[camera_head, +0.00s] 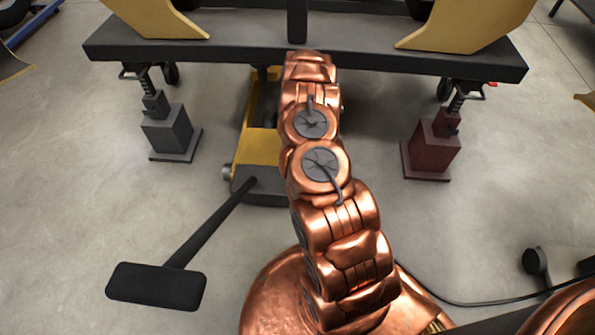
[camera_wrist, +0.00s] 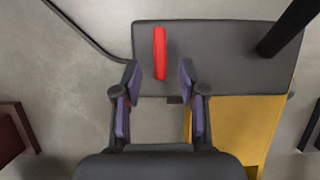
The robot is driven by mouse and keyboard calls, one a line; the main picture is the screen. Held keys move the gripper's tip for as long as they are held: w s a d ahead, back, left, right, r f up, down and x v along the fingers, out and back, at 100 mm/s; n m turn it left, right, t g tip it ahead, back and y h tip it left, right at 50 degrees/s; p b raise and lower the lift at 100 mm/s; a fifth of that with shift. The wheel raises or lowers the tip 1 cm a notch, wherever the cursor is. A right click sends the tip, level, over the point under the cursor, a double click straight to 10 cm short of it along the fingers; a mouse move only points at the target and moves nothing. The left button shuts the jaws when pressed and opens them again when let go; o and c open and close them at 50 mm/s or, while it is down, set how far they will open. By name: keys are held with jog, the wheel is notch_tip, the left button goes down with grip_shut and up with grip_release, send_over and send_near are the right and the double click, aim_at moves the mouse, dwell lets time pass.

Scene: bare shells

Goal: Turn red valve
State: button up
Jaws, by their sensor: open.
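The red valve (camera_wrist: 160,53) shows in the wrist view as a narrow upright red bar against a dark grey block (camera_wrist: 205,70). My gripper (camera_wrist: 159,75) is open, with one purple-padded finger on each side of the bar's lower end in the picture. There is a visible gap between the bar and each fingertip, and the gripper holds nothing. I cannot tell how far the fingers are from the bar in depth. In the head view my copper arm covers the middle, and neither the valve nor the gripper can be made out there.
A yellow jack (camera_head: 257,150) with a long black handle (camera_head: 212,222) stands beside my arm. A dark bench (camera_head: 200,52) spans the back, with a grey stand (camera_head: 167,130) and a dark red stand (camera_head: 432,148) below. A black cable (camera_head: 470,303) lies at right.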

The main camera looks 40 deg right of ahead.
jog(key=v, duration=0.8)
jog(key=shift+s, duration=0.1)
